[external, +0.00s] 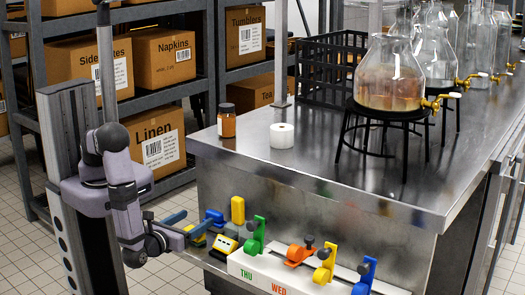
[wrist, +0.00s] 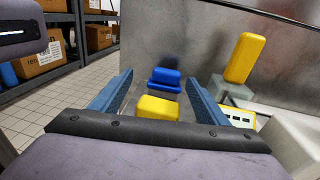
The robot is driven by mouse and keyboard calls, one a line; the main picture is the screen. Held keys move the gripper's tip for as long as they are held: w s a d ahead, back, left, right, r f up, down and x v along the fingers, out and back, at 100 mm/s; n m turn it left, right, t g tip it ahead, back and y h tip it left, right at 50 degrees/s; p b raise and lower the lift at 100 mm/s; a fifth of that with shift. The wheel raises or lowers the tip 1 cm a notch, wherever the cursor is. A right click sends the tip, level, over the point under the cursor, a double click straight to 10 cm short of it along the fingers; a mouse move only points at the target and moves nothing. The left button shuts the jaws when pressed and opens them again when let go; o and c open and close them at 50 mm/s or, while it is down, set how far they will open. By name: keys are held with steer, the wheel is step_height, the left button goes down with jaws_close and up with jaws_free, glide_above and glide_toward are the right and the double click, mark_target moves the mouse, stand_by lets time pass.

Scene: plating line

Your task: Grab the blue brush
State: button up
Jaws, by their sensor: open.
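The blue brush (wrist: 164,76) appears as a blue block over a lower blue part. In the wrist view it lies straight ahead, between and beyond my gripper's fingertips (wrist: 159,82). In the external view the blue brush (external: 213,216) sits low in front of the steel counter, just beyond my gripper (external: 198,219). My gripper is open, with its two blue fingers apart and nothing held. A yellow block (wrist: 157,108) lies nearer, in the gap between the fingers. Whether it touches them is unclear.
An upright yellow block (wrist: 240,58) and a yellow-and-black item (wrist: 238,117) stand right of the brush. The white rail (external: 300,275) with coloured clamps lies further right. The steel counter's side panel (external: 330,215) rises close behind. Boxed shelving (external: 165,97) stands at the back left.

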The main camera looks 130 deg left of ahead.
mark_target(213, 213)
steer(key=shift+w+d+f+m+t+y, duration=0.15)
steer(key=shift+w+f+m+t+y, duration=0.25)
steer(key=shift+w+f+m+t, duration=0.15)
steer(key=shift+s+a+p, duration=0.15)
steer(key=shift+a+p, duration=0.05)
steer(key=shift+a, duration=1.65)
steer(key=shift+s+a+p, duration=0.15)
steer(key=shift+a, duration=1.65)
steer(key=c, duration=1.2)
